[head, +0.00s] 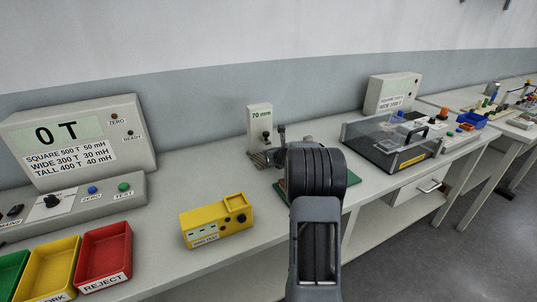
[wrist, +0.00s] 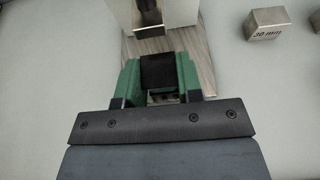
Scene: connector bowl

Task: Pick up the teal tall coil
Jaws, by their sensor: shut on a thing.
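My gripper (wrist: 160,100) is shut on a green piece with a dark block in its middle, which I take to be the teal tall coil (wrist: 187,74). Its green sides show between my dark fingers in the wrist view. Its lower part is hidden by my gripper's black bar. In the head view my arm covers most of the gripper, and I cannot make out the coil there. The gripper is close to the gauge marked 70 mm (head: 259,118), whose striped metal base (wrist: 200,52) lies under and beyond the coil.
A small metal block (wrist: 264,26) marked in mm lies right of the gauge. A green board (head: 348,195) is partly behind my arm. A yellow tester (head: 215,222), a red reject tray (head: 104,252) and a clear-lidded case (head: 390,140) stand on the bench. The bench between tester and gauge is clear.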

